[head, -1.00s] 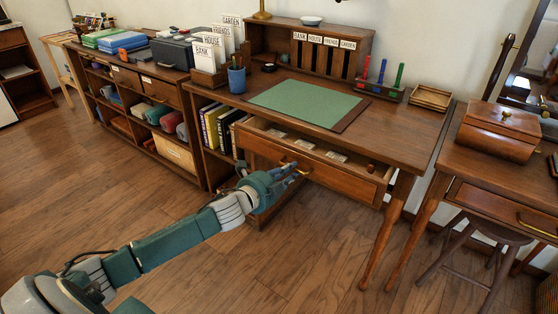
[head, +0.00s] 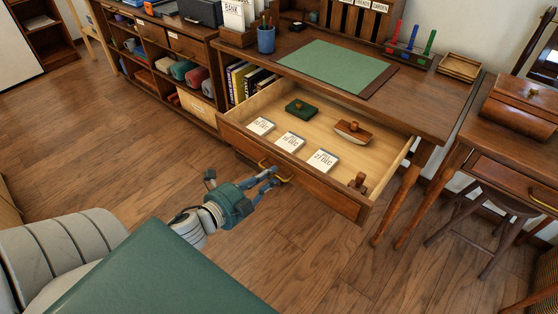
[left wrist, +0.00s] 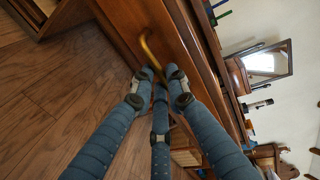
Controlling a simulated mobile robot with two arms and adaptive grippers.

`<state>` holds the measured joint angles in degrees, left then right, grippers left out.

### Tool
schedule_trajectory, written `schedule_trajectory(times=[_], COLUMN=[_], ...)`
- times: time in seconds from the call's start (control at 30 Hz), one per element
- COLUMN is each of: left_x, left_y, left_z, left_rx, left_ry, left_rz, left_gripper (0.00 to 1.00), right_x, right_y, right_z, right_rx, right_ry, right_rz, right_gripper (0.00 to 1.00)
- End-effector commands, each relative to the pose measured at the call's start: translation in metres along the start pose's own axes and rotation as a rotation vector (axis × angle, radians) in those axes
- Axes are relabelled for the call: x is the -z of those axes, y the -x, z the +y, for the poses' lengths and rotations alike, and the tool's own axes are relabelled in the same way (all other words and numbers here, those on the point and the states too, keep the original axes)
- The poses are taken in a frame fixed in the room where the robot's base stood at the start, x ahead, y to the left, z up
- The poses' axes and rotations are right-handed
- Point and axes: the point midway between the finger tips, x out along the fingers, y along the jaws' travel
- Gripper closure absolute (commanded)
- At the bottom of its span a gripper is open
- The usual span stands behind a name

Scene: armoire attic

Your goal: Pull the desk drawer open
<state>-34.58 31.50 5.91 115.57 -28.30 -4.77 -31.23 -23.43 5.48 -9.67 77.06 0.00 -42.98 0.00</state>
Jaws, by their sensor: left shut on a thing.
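The desk drawer (head: 335,195) is pulled well out from under the desk (head: 415,104), and its inside shows. It holds several white cards (head: 290,141), a dark green block (head: 301,108), a wooden rocker blotter (head: 353,131) and a small wooden piece at its right end. My left gripper (head: 276,178) is at the brass handle (head: 265,165) on the drawer front, shut on it. In the left wrist view the handle (left wrist: 148,48) runs down between the blue fingers (left wrist: 158,82). My right gripper is in neither view.
A green mat (head: 335,67), a blue pen cup (head: 266,40) and a small tray (head: 460,68) are on the desktop. Shelves (head: 190,75) stand on the left. A second table (head: 485,140) and a stool (head: 490,225) stand on the right. The floor before the desk is clear.

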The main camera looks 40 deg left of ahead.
Motion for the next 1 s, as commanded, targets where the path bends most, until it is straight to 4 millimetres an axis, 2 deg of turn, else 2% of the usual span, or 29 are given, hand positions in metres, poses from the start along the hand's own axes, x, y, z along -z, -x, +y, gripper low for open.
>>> schedule_trajectory(times=[0.2,0.57,0.6,0.7,1.0], left_x=[0.0009,0.0015,0.0016,0.0014,0.0008], left_y=[0.0119,0.0126,0.0126,0.0125,0.0137], left_z=[0.0025,0.0027,0.0027,0.0026,0.0028], left_rx=[0.000,0.001,0.001,0.001,0.001], left_ry=[0.001,0.001,0.001,0.001,0.001], left_rz=[0.002,0.004,0.004,0.004,0.002], left_gripper=[1.00,1.00,0.82,0.67,0.67], right_x=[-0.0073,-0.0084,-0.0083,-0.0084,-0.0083], right_y=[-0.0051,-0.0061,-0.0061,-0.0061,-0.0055], right_z=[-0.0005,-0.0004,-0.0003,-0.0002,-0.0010], right_rx=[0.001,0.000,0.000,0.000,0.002], right_ry=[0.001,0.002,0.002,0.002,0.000], right_rz=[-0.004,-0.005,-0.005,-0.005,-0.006], right_gripper=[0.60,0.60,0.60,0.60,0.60])
